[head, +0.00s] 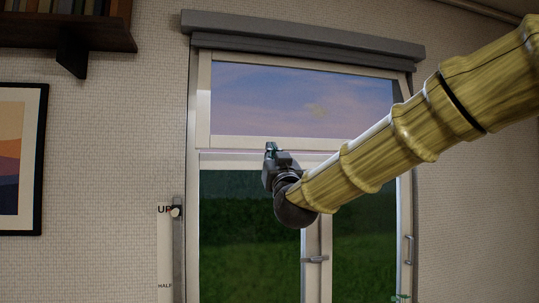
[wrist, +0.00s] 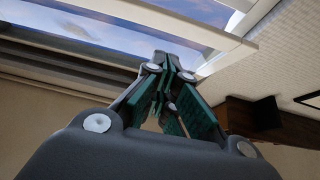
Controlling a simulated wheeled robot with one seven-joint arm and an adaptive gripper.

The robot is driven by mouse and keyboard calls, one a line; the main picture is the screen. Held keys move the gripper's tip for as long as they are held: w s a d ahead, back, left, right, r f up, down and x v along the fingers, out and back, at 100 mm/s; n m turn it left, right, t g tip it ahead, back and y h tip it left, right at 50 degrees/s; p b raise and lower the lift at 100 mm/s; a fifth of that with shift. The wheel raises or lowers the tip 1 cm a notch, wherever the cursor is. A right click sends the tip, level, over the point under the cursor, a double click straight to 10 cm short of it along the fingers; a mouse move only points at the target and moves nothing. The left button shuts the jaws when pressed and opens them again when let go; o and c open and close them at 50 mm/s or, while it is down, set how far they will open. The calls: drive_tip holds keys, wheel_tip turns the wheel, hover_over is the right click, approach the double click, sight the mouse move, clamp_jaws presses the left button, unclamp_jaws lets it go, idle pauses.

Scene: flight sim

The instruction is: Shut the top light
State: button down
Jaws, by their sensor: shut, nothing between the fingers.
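The top light (head: 300,98) is the wide upper pane of the window, in a white frame, with sky behind it. A thin strip of sky shows between its bottom rail and the crossbar (head: 225,159), so it appears slightly open. In the wrist view its white rail (wrist: 165,20) slants across the top, with sky on both sides. My gripper (head: 270,149) is shut and empty in front of the bottom rail, left of the pane's middle. Its closed green and black fingers (wrist: 168,68) point towards the window. I cannot tell whether they touch the rail.
A grey blind housing (head: 300,34) runs above the window. Lower panes have handles (head: 315,259). A slider strip marked UP and HALF (head: 166,245) is at the left, near a framed picture (head: 20,150) and a wooden shelf (head: 70,25). My arm crosses the window's right side.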

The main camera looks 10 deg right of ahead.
drive_tip(key=p, duration=0.4)
approach(259, 139)
wheel_tip(259, 139, up, 3)
drive_tip(key=shift+w+a+f+p, duration=0.15)
drive_tip(key=shift+w+p, duration=0.1)
drive_tip(key=shift+w, duration=0.4)
drive_tip(key=shift+w+d+f+p, duration=0.1)
drive_tip(key=shift+w+p, duration=0.2)
drive_tip(key=shift+w, duration=0.35)
drive_tip(key=shift+w+a+f+p, duration=0.15)
drive_tip(key=shift+w+p, duration=0.1)
drive_tip(key=shift+w, duration=0.35)
drive_tip(key=shift+d, duration=0.1)
